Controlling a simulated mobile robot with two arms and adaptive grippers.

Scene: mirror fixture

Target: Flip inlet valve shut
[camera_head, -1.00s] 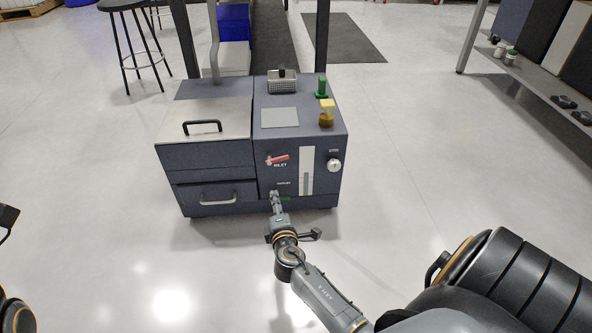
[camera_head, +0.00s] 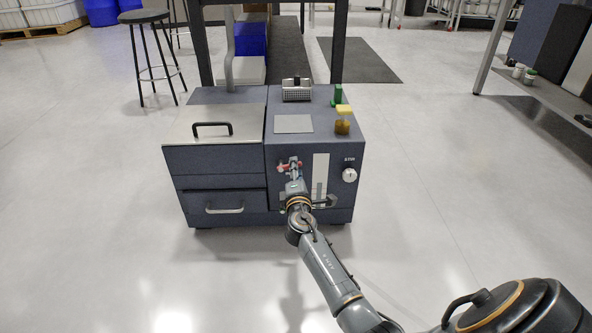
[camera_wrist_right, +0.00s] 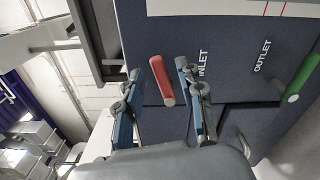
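The inlet valve's red handle (camera_head: 282,168) is on the front panel of the dark blue-grey machine (camera_head: 222,175). My right gripper (camera_head: 295,165) is in front of it and partly hides it. In the right wrist view, the red handle (camera_wrist_right: 165,78) lies between the two spread fingers of my right gripper (camera_wrist_right: 169,66), beside the INLET label. The fingers are open, with a gap visible on the label side; contact cannot be told. My left gripper is not in view.
A green outlet handle (camera_wrist_right: 302,78) is beside the OUTLET label. A white knob (camera_head: 349,175) is right of the pale vertical strip (camera_head: 320,172). A drawer (camera_head: 222,207) is at lower left. A metal basket (camera_head: 297,90) and yellow-capped jar (camera_head: 343,120) stand on top.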

